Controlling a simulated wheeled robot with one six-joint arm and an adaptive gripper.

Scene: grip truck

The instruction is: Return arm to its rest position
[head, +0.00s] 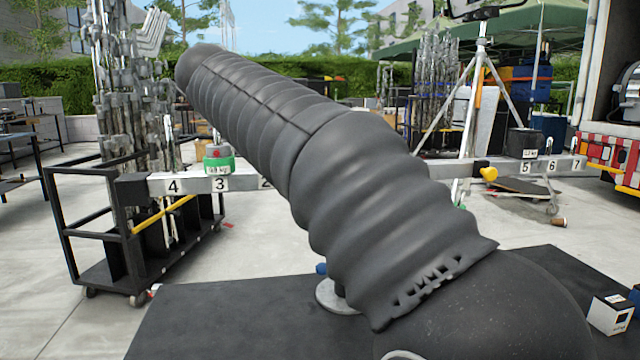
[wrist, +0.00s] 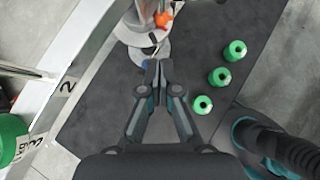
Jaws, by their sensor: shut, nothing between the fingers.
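My gripper (wrist: 159,75) shows in the wrist view with its two fingers together and nothing between them. It hangs above the dark mat, close to the base of a metal stand. In the head view my ribbed black arm crosses the middle of the picture and rises to the upper left; the gripper itself is out of that view.
A numbered beam (head: 200,184) carries a green-banded weight (head: 219,160) near 3 and a dark weight (head: 523,143) near 5. Several green cylinders (wrist: 219,77) stand on the dark mat (wrist: 110,105). A black cart (head: 110,275) stands left, a white box (head: 610,315) right.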

